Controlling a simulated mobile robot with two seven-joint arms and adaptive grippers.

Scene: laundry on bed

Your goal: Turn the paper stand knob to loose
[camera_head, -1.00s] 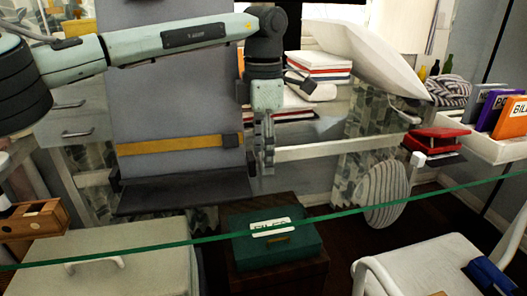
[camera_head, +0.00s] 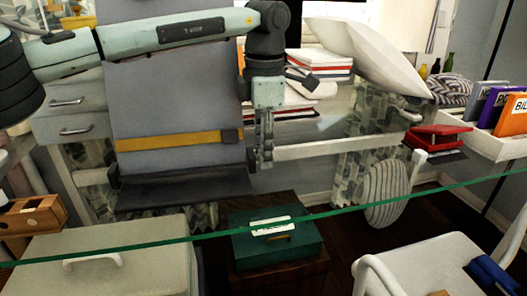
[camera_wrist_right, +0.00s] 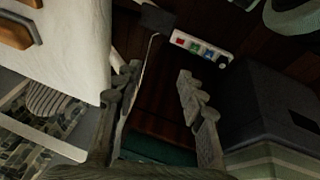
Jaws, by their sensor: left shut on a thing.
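The paper stand (camera_head: 175,90) is a tall grey board in the head view, with a yellow strap (camera_head: 180,141) across it and a black ledge (camera_head: 180,192) at its foot. My left gripper (camera_head: 265,160) points down at the stand's right edge, beside the end of the ledge. Its fingers are shut on a small part there, apparently the stand's knob, which the fingers hide. I cannot tell how far the knob is turned. My right gripper (camera_wrist_right: 160,85) shows only in the right wrist view. Its fingers are spread with nothing between them.
A green box (camera_head: 275,240) sits low in front of the stand. A pale chest (camera_head: 110,270) is at front left, and a white chair (camera_head: 420,265) at front right. A pillow (camera_head: 365,55) and folded laundry lie behind my left gripper. A green-edged pane crosses the foreground.

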